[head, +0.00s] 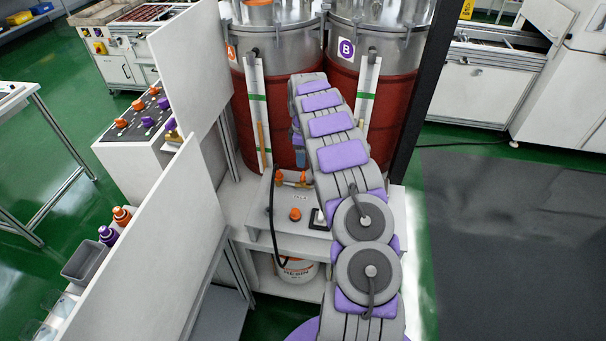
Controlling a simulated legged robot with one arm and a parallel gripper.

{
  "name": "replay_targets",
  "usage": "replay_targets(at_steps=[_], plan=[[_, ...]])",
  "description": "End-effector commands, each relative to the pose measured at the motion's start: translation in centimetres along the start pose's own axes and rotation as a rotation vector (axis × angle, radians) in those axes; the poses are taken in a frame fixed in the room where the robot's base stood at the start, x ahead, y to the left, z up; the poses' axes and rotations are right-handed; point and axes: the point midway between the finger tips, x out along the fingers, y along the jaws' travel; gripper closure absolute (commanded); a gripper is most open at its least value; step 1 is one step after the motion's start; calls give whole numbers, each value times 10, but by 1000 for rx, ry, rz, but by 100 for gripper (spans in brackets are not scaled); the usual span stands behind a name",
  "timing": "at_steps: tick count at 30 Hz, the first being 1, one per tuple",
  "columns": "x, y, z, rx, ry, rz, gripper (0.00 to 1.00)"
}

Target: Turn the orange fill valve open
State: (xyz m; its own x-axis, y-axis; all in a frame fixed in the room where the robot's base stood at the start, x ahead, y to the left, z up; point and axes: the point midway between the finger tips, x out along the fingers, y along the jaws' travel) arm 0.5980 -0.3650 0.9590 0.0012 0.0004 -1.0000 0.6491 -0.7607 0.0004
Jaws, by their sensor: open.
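Small orange valve parts (279,177) with a brass-coloured body sit at the back of the white bench, below the drum with the orange label. A second orange piece shows just right of them, close to my arm. An orange knob (295,214) stands nearer the front of the bench. I cannot tell from this view how far the valve is turned. My grey and purple arm rises over the bench and bends down in front of the drums. My gripper is hidden behind the arm links, so its fingers and any contact with the valve do not show.
Two red-brown drums (241,115) with steel tops stand behind the bench (257,222). A black hose (271,225) runs down towards a white bucket (297,270). White panels (150,245) rise at left, with a control box (135,150) behind. A dark post (422,90) stands at right.

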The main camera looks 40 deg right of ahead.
Motion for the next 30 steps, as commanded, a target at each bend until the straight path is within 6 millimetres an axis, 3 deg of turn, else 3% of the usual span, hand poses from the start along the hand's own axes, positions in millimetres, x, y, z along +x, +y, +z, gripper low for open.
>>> replay_targets(at_steps=[6, 13, 19, 28, 30], plan=[[48, -1, 1, -1, -1, -8, 31], [82, 1, 2, 0, 2, -5, 31], [94, 0, 1, 0, 1, -4, 31], [95, -1, 0, 0, 0, -3, 31], [95, -1, 0, 0, 0, -3, 38]])
